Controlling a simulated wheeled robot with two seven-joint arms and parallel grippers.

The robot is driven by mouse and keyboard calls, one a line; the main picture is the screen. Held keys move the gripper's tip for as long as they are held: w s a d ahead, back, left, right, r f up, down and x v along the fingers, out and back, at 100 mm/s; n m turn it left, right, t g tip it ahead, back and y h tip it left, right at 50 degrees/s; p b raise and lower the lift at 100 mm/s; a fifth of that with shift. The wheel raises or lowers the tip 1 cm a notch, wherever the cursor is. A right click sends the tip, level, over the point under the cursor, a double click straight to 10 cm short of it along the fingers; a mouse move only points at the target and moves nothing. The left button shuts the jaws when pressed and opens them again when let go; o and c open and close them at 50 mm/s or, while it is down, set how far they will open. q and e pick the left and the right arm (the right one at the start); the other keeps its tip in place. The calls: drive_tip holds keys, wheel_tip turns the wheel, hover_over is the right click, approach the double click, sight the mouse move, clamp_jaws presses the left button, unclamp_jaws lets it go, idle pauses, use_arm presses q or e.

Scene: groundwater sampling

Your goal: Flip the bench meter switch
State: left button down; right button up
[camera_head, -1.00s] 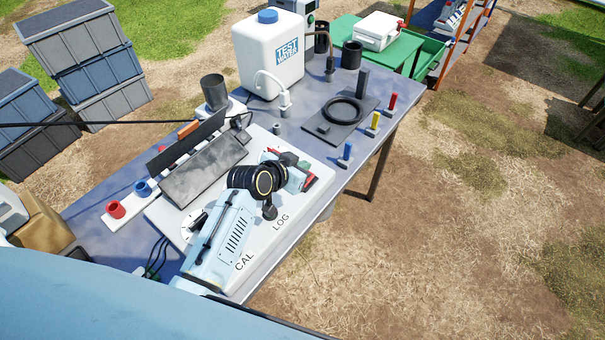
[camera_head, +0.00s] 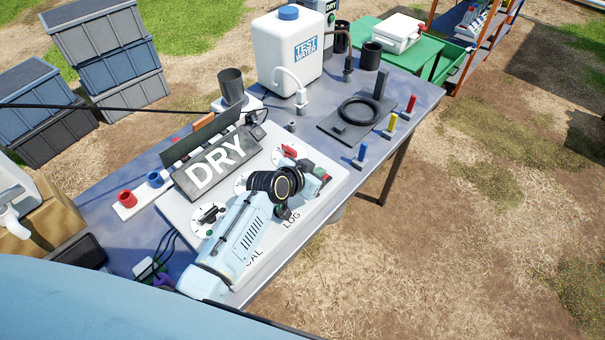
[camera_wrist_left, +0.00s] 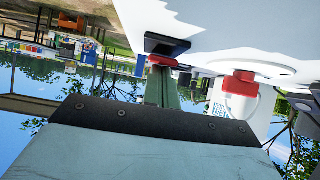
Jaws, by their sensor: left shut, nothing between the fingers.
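The bench meter (camera_head: 180,208) is a white sloped panel on the table. Its raised dark display (camera_head: 216,165) reads "DRY" in white letters. Its face has a black knob on a white dial (camera_head: 209,219), a red lever (camera_head: 289,151) and the labels CAL and LOG. My left gripper (camera_head: 316,178) is shut and empty at the panel's right side, by small red and dark parts. My wrist hides part of the panel, and I cannot make out the switch for certain. In the left wrist view the gripper (camera_wrist_left: 160,85) is close to a red part (camera_wrist_left: 239,83) on the white panel.
A white TEST WATER jug (camera_head: 285,60) stands behind the meter. A black ring on a plate (camera_head: 345,130) and blue, yellow and red pegs (camera_head: 361,155) are to the right. Stacked crates (camera_head: 105,50) are beyond the table.

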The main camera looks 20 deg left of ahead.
use_arm(q)
drive_tip(key=shift+d+f, duration=0.1)
drive_tip(key=shift+w+d, duration=0.1)
drive_tip(key=shift+w, duration=0.15)
drive_tip(key=shift+w+d+r, duration=0.2)
drive_tip(key=shift+w+r, duration=0.1)
drive_tip(key=shift+w, duration=0.1)
use_arm(e)
drive_tip(key=shift+s+r, duration=0.1)
drive_tip(key=shift+s, duration=0.05)
use_arm(q)
drive_tip(key=shift+r, duration=0.15)
use_arm(e)
drive_tip(key=shift+r, duration=0.1)
